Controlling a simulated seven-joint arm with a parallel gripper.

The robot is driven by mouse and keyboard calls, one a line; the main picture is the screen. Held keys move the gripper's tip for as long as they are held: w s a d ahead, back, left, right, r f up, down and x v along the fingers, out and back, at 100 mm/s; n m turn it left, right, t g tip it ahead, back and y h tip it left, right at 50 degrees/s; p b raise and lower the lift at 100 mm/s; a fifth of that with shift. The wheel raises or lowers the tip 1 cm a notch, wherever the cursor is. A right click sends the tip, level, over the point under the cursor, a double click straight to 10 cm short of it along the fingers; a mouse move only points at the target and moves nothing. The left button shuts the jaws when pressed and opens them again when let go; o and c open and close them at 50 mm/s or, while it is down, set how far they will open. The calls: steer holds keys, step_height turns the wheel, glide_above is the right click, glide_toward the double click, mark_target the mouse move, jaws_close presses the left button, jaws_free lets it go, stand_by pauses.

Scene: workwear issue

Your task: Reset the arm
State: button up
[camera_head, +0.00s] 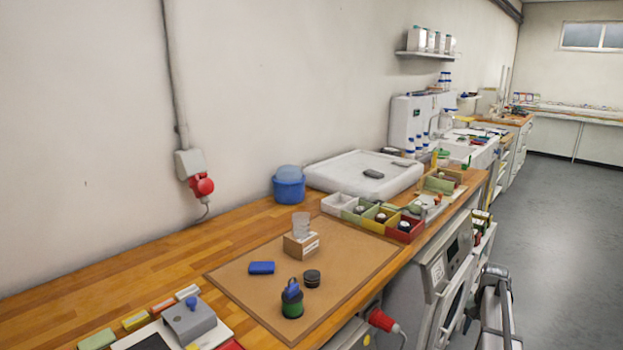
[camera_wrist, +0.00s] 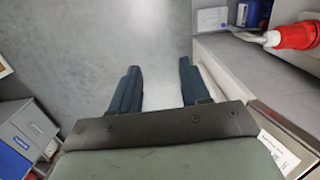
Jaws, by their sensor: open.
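My gripper (camera_wrist: 158,88) shows in the wrist view with its two dark fingers wide apart. Nothing is between them, only grey floor (camera_wrist: 165,35) below. In the head view part of my arm (camera_head: 494,310) stands at the lower right, beside the front of the workbench. The fingers cannot be made out in the head view.
The wooden bench (camera_head: 130,265) carries a brown mat (camera_head: 235,275) with a blue block (camera_head: 261,267), a dark puck (camera_head: 312,278) and a green-black container (camera_head: 292,303). A red plug (camera_wrist: 295,35) juts out at the wrist view's upper right. Floor (camera_head: 560,210) lies clear at right.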

steer(key=s+a+f+n+g, duration=0.2)
steer(key=s+a+f, duration=0.6)
steer(key=a+f, duration=0.4)
steer(key=s+a+f+n+g, duration=0.1)
steer(key=s+a+f+n, duration=0.1)
steer(key=s+a+f, duration=0.85)
steer(key=s+a+f+n+g, duration=0.1)
steer(key=s+a+f, duration=0.3)
steer(key=s, duration=0.4)
steer(key=s+a+f+n+g, duration=0.1)
steer(key=s+a+f+n, duration=0.1)
steer(key=s+a+f, duration=0.2)
steer(key=s+a+f+n+g, duration=0.1)
steer(key=s+a+f, duration=0.3)
steer(key=s, duration=0.7)
steer(key=shift+s+a+h, duration=0.35)
steer(key=shift+a+h, duration=0.05)
steer(key=shift+a, duration=0.45)
